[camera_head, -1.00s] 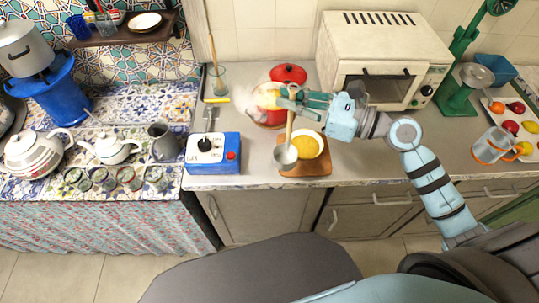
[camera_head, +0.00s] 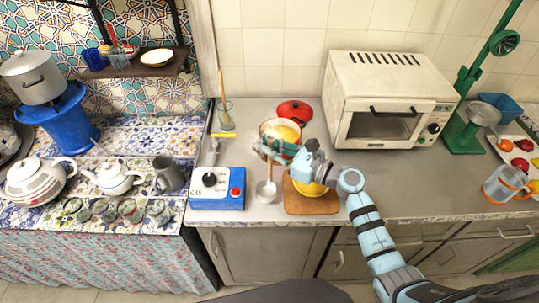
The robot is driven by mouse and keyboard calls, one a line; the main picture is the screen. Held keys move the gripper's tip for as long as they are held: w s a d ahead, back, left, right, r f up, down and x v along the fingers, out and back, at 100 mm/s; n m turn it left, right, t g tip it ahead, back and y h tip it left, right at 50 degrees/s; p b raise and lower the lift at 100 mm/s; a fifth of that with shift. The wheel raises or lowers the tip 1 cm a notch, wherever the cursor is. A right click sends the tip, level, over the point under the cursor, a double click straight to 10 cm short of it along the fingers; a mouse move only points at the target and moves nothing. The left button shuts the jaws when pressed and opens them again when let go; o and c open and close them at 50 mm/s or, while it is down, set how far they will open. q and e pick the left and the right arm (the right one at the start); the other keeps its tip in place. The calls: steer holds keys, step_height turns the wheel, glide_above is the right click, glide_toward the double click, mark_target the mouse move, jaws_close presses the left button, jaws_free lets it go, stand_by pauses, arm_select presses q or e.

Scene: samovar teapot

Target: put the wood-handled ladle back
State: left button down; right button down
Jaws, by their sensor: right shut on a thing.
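The wood-handled ladle (camera_head: 266,191) hangs roughly upright with its metal bowl low, between the blue box and the wooden board. I cannot tell whether its bowl touches the counter. My right gripper (camera_head: 268,150) is shut on the ladle's wooden handle, in front of a pot (camera_head: 282,126) with yellow contents. The gripper hides part of the pot and the top of the handle. My left gripper is not in view.
A wooden board (camera_head: 318,207) with a yellow bowl (camera_head: 309,187) lies right of the ladle. A blue gas box (camera_head: 217,203) stands left. Behind are a red lid (camera_head: 294,110) and a glass with a wooden stick (camera_head: 226,121). A white oven (camera_head: 384,98) stands right.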

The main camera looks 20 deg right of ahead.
steer(key=shift+f, duration=0.8)
steer(key=shift+d, duration=0.1)
steer(key=shift+f, duration=0.15)
steer(key=c, duration=1.7)
jaws_free()
steer(key=b+v, duration=0.2)
steer(key=v, duration=1)
steer(key=shift+r, duration=0.2)
